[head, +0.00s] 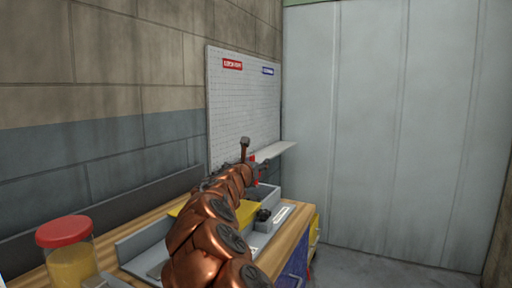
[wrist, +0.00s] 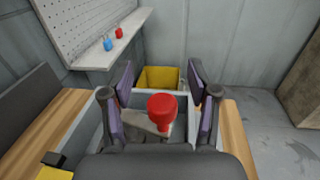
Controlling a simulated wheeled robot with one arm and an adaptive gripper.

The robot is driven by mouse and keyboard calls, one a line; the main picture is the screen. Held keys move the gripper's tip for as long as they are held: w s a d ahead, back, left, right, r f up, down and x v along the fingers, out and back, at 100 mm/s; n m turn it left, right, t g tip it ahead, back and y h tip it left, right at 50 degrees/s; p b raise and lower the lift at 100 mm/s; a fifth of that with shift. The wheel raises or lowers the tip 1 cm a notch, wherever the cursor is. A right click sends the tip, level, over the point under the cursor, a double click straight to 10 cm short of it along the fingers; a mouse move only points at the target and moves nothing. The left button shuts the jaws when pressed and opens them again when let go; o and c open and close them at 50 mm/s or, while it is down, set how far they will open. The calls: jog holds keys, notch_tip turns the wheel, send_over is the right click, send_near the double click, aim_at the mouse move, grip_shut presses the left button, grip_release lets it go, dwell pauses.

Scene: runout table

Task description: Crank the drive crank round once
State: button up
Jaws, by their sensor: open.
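The drive crank shows in the wrist view as a red knob (wrist: 162,105) on a pale grey arm (wrist: 146,123). The knob stands between the two fingers of my gripper (wrist: 160,85), which is open. I see a gap on both sides of the knob, and no finger touches it. The lower part of the crank is hidden behind the gripper body. In the head view my copper arm reaches over the table and hides most of the crank; only small bits of red show near the gripper.
A wooden table (head: 112,276) carries a red-lidded jar (head: 68,255) and a yellow part (head: 245,213). A pegboard (wrist: 88,25) and a shelf (wrist: 95,55) with small blue and red items stand left. A yellow bin (wrist: 158,77) lies beyond the crank.

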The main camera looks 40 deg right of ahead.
jog(key=shift+r, duration=3.35)
jog(key=shift+c, duration=0.3)
